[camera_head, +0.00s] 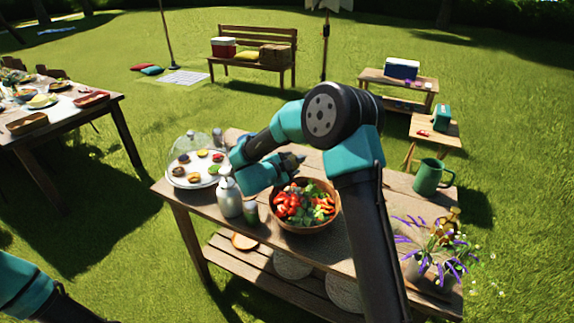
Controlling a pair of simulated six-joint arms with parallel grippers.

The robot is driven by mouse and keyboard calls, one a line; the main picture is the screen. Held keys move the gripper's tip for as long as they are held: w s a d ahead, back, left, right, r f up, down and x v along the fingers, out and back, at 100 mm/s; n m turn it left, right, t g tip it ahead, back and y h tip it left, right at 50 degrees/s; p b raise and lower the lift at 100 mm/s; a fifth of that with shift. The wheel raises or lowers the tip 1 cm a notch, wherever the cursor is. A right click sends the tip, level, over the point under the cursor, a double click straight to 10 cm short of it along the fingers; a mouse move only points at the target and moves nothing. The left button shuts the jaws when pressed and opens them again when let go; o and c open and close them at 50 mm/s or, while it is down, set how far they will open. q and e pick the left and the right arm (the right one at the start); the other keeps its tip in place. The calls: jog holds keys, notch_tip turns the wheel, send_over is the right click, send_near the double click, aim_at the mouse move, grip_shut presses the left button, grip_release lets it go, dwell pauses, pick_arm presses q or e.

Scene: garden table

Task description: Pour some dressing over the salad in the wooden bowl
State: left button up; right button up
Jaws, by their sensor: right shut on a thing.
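The wooden bowl (306,230) stands on the near table, filled with a salad (303,204) of red and orange pieces and green leaves. My right gripper (291,162) is above the bowl's far left rim, its fingers pointing right. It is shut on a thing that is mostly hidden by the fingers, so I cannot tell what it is. A pale bottle with a narrow top (229,198) stands left of the bowl. My left gripper is out of view; only part of that arm shows at bottom left.
A round white plate (177,179) with several small foods, under a clear dome, sits at the table's left end. A green mug (430,178) and a vase of purple flowers (425,262) stand on the right. My right arm crosses above the table's middle.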

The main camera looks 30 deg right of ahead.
aim_at(295, 156)
jog(key=shift+s+d+r+n+g, duration=0.15)
jog(key=shift+s+r+n+g, duration=0.25)
jog(key=shift+s+n, duration=0.3)
jog(key=shift+s+d+r+n+g, duration=0.1)
jog(key=shift+s+r+n+g, duration=0.2)
jog(key=shift+s+r+n, duration=0.3)
jog(key=shift+f, duration=0.1)
jog(key=shift+r+n+g, duration=0.65)
jog(key=shift+r+n, duration=0.35)
jog(key=shift+r, duration=0.25)
jog(key=shift+r+n+g, duration=0.65)
jog(key=shift+r+n, duration=0.35)
jog(key=shift+r, duration=0.25)
